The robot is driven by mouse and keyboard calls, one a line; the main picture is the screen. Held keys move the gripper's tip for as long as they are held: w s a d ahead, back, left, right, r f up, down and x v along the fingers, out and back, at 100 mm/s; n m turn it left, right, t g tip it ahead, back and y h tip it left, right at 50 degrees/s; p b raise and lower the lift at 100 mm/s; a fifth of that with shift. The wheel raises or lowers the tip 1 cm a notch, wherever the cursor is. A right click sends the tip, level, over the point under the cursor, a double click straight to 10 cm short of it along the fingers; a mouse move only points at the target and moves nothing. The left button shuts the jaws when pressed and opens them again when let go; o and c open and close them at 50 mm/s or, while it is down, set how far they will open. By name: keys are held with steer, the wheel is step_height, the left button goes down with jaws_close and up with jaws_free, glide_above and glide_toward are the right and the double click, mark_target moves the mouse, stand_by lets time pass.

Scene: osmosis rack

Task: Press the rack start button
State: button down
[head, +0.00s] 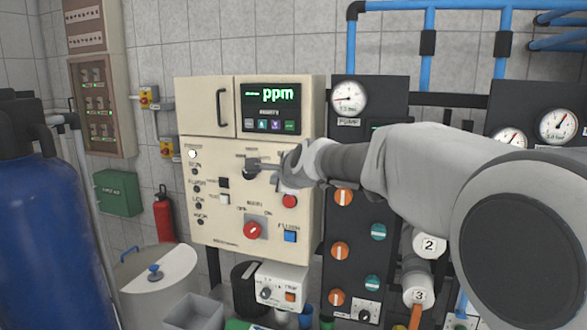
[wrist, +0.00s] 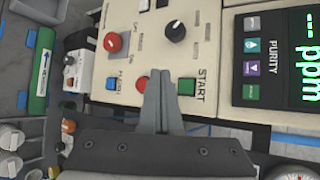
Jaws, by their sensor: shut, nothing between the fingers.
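The green START button (wrist: 187,86) is on the cream panel in the wrist view, just right of my gripper (wrist: 163,75). My gripper is shut and empty, its narrow grey fingers together in front of the panel. They overlap the strip between the START button and a red button (wrist: 141,84). I cannot tell whether they touch the panel. In the head view my gripper (head: 275,166) is at the upper right of the control panel (head: 220,222), beside a dark knob (head: 252,163). The START button is hidden there behind my gripper and wrist.
The ppm display (head: 271,106) is above my gripper. A red rotary switch (head: 253,230) and a blue button (head: 290,236) sit lower on the panel. Gauges (head: 348,97) and pipes stand to the right. A blue tank (head: 40,215) stands at the left.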

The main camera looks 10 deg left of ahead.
steer(key=w+d+p, duration=0.1)
steer(key=w, duration=0.6)
steer(key=shift+w, duration=0.15)
steer(key=shift+w+p, duration=0.1)
steer(key=shift+p, duration=0.2)
stand_by(1.6)
steer(key=shift+w, duration=0.3)
steer(key=shift+w+d+p, duration=0.1)
steer(key=shift+w+p, duration=0.35)
stand_by(0.7)
steer(key=shift+s, duration=0.1)
steer(key=shift+s+b, duration=0.35)
steer(key=shift+s, duration=0.4)
steer(key=shift+s, duration=0.1)
